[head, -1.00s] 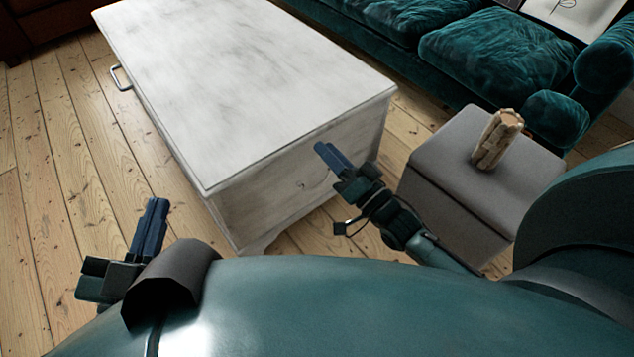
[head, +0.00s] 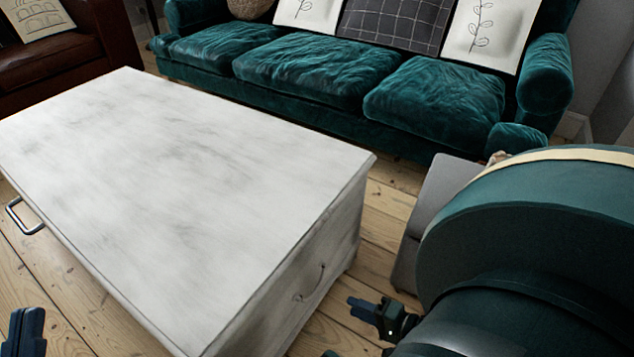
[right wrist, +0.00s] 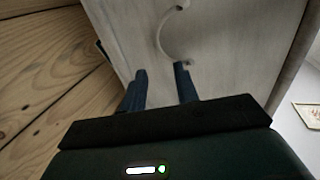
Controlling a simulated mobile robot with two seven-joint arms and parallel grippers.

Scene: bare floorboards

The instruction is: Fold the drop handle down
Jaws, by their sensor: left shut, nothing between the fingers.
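The white chest (head: 180,180) has a metal drop handle (head: 24,216) that sticks out from its long left side. A second, thin curved handle (head: 311,285) is on its short near end; it also shows in the right wrist view (right wrist: 165,38), just beyond the fingers. My right gripper (head: 352,302) is beside that end panel. In the right wrist view its fingers (right wrist: 160,72) are apart with nothing between them; whether one touches the handle I cannot tell. My left gripper (head: 28,318) is shut and empty at the lower left edge, apart from the side handle.
A grey block-shaped seat (head: 432,195) stands right of the chest, partly hidden by my body. A teal sofa (head: 300,75) is behind the chest, and a brown leather chair (head: 60,60) is at the far left. Bare floorboards (head: 385,215) lie between chest and seat.

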